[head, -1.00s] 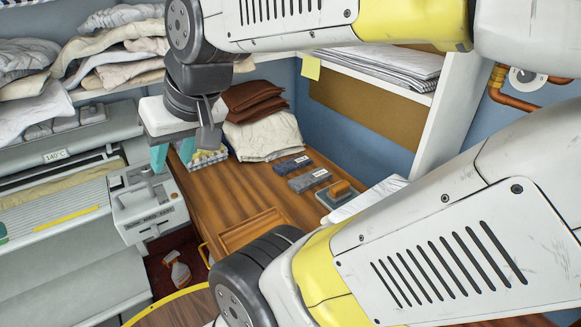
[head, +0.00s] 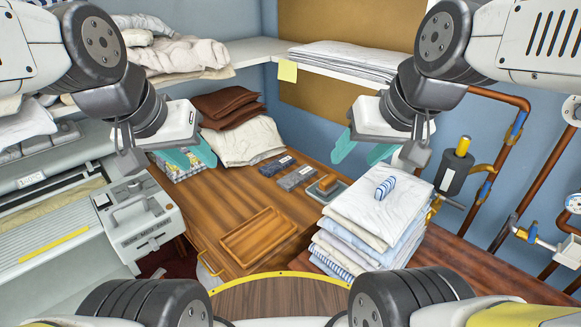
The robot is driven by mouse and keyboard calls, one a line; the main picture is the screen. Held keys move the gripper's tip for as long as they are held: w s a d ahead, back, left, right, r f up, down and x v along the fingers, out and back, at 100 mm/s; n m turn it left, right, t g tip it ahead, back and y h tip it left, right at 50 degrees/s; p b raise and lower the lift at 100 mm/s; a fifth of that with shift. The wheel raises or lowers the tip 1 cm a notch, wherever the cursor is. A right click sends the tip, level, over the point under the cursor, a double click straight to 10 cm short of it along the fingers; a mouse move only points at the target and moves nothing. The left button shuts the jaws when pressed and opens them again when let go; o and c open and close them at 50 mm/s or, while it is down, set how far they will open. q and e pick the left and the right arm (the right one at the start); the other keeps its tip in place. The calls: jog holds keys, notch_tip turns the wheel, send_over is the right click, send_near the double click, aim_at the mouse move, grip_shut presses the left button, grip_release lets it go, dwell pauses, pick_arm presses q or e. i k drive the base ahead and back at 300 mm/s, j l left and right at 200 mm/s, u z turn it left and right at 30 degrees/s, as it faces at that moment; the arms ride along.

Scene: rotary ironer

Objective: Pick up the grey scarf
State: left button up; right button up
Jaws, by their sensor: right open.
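A grey folded strip with a pale label (head: 298,178), which looks like the grey scarf, lies flat on the wooden table. A similar dark navy strip (head: 276,166) lies just behind it, to the left. My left gripper (head: 195,164) is open and empty above the table's back left part, left of the strips. My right gripper (head: 357,157) is open and empty, raised to the right of the strips and behind the shirt stack. Neither gripper touches the grey strip, which is in full view.
The folded shirt stack (head: 375,215) stands further right. A wooden tray (head: 258,236) lies in front. Brown and cream cloths (head: 240,140) are piled behind. The ironer (head: 140,222) is at left, pipes (head: 500,185) at right.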

aim_at(297, 177)
jog(key=z, duration=0.2)
jog(key=k+j+u, duration=0.25)
jog(key=k+j, duration=0.15)
jog(key=u, duration=1.85)
jog(key=z, duration=2.25)
jog(key=i+j+z, duration=0.15)
jog(key=z, duration=0.35)
jog(key=i+j+z, duration=0.25)
jog(key=z, duration=0.25)
